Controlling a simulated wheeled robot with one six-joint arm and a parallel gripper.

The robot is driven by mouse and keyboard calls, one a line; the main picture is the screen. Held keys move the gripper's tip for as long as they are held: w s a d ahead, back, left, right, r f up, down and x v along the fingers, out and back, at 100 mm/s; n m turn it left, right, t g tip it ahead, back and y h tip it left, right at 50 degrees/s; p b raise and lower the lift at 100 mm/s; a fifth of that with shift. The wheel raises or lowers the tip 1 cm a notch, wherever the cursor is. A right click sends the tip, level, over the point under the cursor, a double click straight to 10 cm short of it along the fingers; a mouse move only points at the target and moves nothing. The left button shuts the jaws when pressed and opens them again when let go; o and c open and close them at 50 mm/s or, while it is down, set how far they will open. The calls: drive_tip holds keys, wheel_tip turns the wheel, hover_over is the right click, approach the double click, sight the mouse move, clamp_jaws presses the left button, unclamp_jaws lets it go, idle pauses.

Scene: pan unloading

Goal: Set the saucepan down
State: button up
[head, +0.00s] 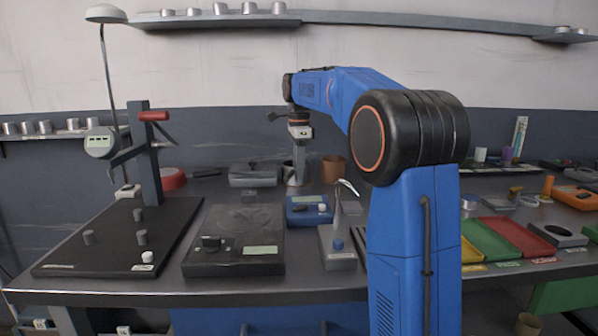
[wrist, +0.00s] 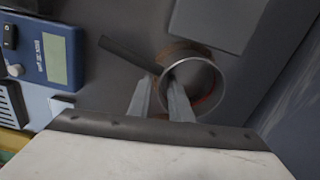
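A round grey metal vessel, which I take as the saucepan, shows in the wrist view as a pale ring (wrist: 219,78). A dark bar (wrist: 122,57) reaches it from the upper left, perhaps its handle. My gripper (wrist: 160,78) has one finger inside the ring and one outside, with the near wall between them. The fingers stand apart with a gap, and I see no clear contact with the wall. In the head view my gripper (head: 298,150) points down over the saucepan (head: 297,180) at the back of the bench. The saucepan looks upright; its base is hard to make out.
A brown pot (head: 334,169) stands close on the right. A grey box (head: 255,174) and a blue meter (head: 309,210) are nearby, with a red round thing (head: 172,179) farther left. A dark scale (head: 236,245) sits in front. The wall is close behind.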

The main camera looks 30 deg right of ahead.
drive_tip(key=shift+r, duration=0.1)
wheel_tip(320, 180, up, 12)
idle(0.8)
idle(0.4)
